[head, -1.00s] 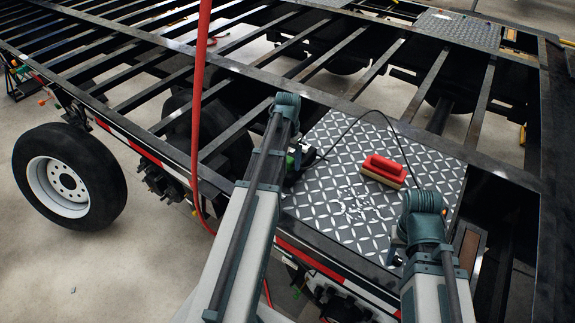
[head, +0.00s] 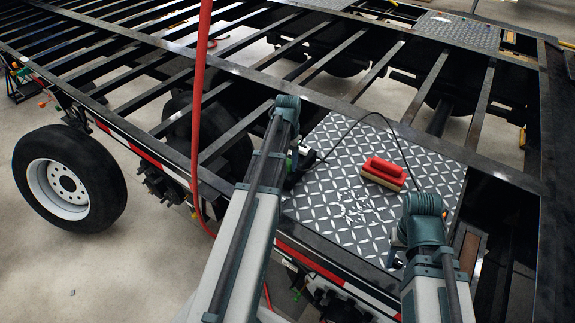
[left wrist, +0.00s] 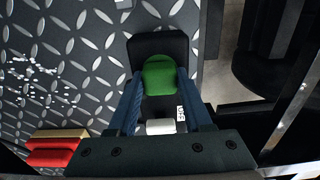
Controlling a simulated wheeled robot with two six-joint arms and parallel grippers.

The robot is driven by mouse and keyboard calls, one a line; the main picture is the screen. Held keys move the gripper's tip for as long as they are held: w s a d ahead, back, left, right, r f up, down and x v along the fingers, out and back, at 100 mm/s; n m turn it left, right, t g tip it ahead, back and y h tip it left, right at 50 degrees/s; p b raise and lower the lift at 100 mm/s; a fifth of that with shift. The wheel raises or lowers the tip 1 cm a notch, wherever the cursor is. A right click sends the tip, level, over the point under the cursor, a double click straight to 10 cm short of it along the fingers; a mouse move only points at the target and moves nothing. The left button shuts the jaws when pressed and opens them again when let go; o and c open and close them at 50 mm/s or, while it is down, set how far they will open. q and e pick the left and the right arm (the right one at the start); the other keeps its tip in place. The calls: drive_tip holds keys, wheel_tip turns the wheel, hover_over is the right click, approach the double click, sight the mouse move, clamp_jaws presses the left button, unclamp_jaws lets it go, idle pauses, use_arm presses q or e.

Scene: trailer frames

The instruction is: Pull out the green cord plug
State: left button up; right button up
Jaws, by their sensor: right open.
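The green cord plug (left wrist: 160,78) shows in the left wrist view between my left gripper's two blue fingers (left wrist: 160,85), in front of a black housing (left wrist: 155,45). The fingertips sit against its sides. In the head view, only a bit of green (head: 289,163) shows beside my left wrist, and that gripper (head: 300,160) is mostly hidden. A thin black cord (head: 352,124) arcs from there over the deck plate. My right gripper (head: 396,250) is open and low over the plate's front right, mostly hidden by its wrist.
The diamond-pattern plate (head: 335,150) holds a red brush (head: 384,171) and scattered white bits (head: 355,208). A red hose (head: 196,110) hangs left of my left arm. Open trailer beams (head: 250,75) and a wheel (head: 68,180) lie to the left.

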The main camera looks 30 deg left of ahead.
sight(288, 162)
use_arm(q)
clamp_jaws()
drive_tip(key=shift+r, duration=0.1)
use_arm(e)
drive_tip(key=shift+r, duration=0.1)
use_arm(q)
drive_tip(key=shift+r+p, duration=2.95)
drive_tip(key=shift+p, duration=0.1)
use_arm(e)
wheel_tip(288, 162, up, 6)
drive_tip(key=shift+f, duration=0.1)
use_arm(q)
drive_tip(key=shift+d+f, duration=0.1)
